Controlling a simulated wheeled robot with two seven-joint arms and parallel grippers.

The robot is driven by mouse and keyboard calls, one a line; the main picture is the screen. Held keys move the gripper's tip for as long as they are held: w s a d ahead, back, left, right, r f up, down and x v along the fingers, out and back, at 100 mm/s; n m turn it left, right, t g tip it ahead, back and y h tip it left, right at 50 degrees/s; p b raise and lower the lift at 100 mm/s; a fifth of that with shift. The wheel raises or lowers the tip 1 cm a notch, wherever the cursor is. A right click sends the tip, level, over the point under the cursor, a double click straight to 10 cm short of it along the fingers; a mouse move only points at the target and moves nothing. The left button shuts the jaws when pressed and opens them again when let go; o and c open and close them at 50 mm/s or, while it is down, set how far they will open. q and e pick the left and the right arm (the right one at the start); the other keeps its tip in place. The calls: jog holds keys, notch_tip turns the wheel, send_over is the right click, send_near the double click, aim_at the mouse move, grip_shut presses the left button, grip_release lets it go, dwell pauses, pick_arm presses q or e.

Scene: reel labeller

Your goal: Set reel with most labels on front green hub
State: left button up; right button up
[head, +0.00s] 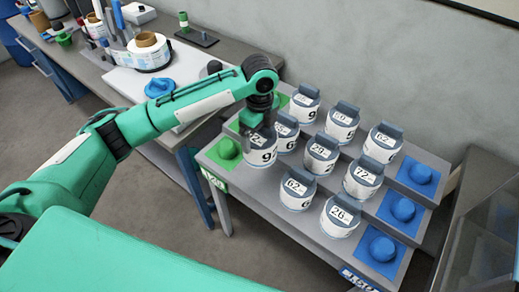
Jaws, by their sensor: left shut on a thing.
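A stepped grey stand (262,186) holds several white reels with grey tops and printed numbers. The front green hub (228,149) is a bare green peg on a green square at the stand's left end. My left gripper (263,130) points down and is shut on a reel whose number starts with 9 (262,152), just right of that hub. I cannot tell whether this reel is lifted. The front step also holds the reel 62 (297,192) and the reel 26 (340,217). A reel reading about 72 (362,180) stands on the middle step. My right gripper is not in view.
More reels stand behind, such as one on the back step (382,143). Blue hubs (383,249) end each step at the right. A back green hub area (283,102) is partly hidden by my arm. A cluttered workbench (100,62) stands at the left.

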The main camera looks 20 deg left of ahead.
aim_at(258, 132)
pick_arm(q)
notch_tip(258, 132, up, 8)
jog(key=shift+r+b, duration=0.25)
jog(key=shift+b, duration=0.2)
jog(key=shift+w+a, duration=0.3)
jog(key=shift+a, duration=0.05)
jog(key=w+a+f, duration=0.1)
jog(key=a+f, duration=0.3)
jog(key=f, duration=0.2)
jog(key=w+a+f, duration=0.2)
jog(key=a+f, duration=0.2)
jog(key=f, duration=0.2)
jog(key=w+a+f+b, duration=0.1)
jog(key=a+f, duration=0.4)
jog(key=f, duration=0.1)
jog(key=shift+w, duration=0.2)
jog(key=shift+r, duration=0.1)
jog(key=shift+p, duration=0.6)
